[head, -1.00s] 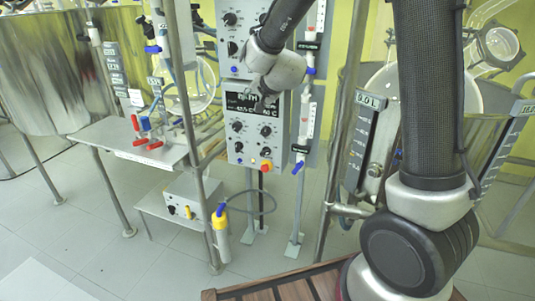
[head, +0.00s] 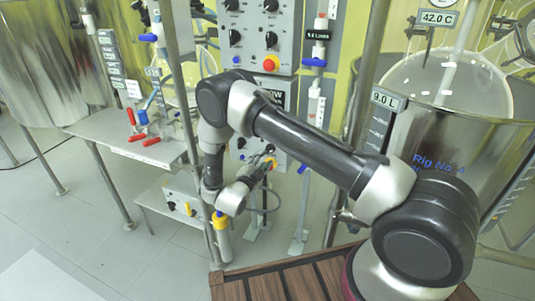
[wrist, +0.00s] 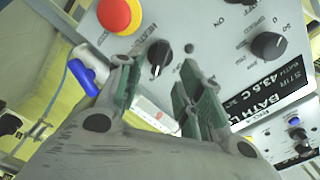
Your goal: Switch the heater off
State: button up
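The heater knob (wrist: 160,53) is black with a white pointer line. It sits on the grey control box (wrist: 215,45) beside a lettered label that appears to read HEAT, next to a red button (wrist: 119,12) on a yellow base. My gripper (wrist: 157,72) is open in the wrist view, with the knob ahead between its two green-padded fingers. I cannot tell whether they touch it. In the head view my gripper (head: 262,166) is small at the lower front of the lower control box (head: 279,90), which my arm largely hides.
Another knob (wrist: 265,44) and a black display (wrist: 275,98) showing a bath reading of about 43.5 C are on the same face. In the head view an upper control box (head: 252,18) sits above. Blue-handled valve tubes (head: 314,62) stand close on the right, with a metal post on the left.

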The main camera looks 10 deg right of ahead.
aim_at(267, 153)
jog(key=x, duration=0.5)
jog(key=shift+w+d, duration=0.1)
jog(key=shift+w, duration=0.1)
jog(key=shift+c, duration=0.2)
grip_shut()
